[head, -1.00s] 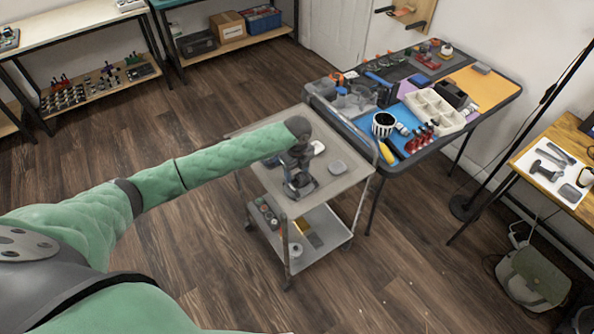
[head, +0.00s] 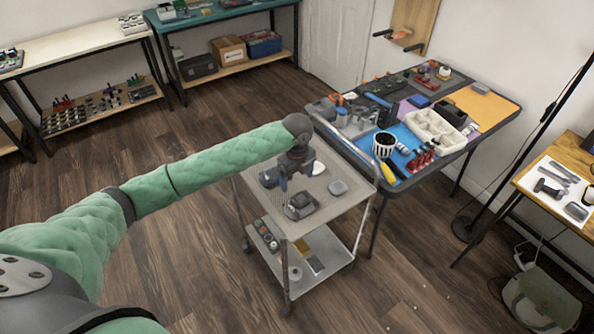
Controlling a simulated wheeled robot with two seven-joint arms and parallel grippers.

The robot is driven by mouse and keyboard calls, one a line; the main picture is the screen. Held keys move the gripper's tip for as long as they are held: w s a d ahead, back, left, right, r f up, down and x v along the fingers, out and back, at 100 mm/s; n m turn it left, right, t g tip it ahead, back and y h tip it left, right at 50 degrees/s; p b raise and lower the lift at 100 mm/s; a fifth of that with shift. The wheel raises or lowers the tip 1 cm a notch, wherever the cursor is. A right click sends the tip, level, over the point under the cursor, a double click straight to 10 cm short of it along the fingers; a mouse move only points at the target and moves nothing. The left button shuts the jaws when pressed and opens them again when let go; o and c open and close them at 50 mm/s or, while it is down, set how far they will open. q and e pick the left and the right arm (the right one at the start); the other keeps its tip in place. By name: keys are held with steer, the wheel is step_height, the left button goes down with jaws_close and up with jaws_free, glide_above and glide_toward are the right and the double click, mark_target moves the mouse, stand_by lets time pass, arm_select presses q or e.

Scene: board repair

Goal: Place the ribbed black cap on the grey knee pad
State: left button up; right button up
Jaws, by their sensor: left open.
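The grey knee pad (head: 301,212) appears to be the dark grey piece near the front of the cart's top shelf. A small dark round thing, likely the ribbed black cap (head: 299,200), rests on top of it; its ribs are too small to make out. My left gripper (head: 291,181) is open and empty, pointing down just above and behind the cap, apart from it. My right gripper is out of view.
The grey cart (head: 325,207) also carries a light grey block (head: 338,187), a white piece (head: 318,168) and a dark item (head: 268,177) on top. A crowded table with a white sectioned tray (head: 435,128) stands close behind. Floor is clear left of the cart.

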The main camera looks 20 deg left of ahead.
arm_select(q)
steer(key=shift+r+b, duration=0.6)
steer(key=shift+r, duration=1.95)
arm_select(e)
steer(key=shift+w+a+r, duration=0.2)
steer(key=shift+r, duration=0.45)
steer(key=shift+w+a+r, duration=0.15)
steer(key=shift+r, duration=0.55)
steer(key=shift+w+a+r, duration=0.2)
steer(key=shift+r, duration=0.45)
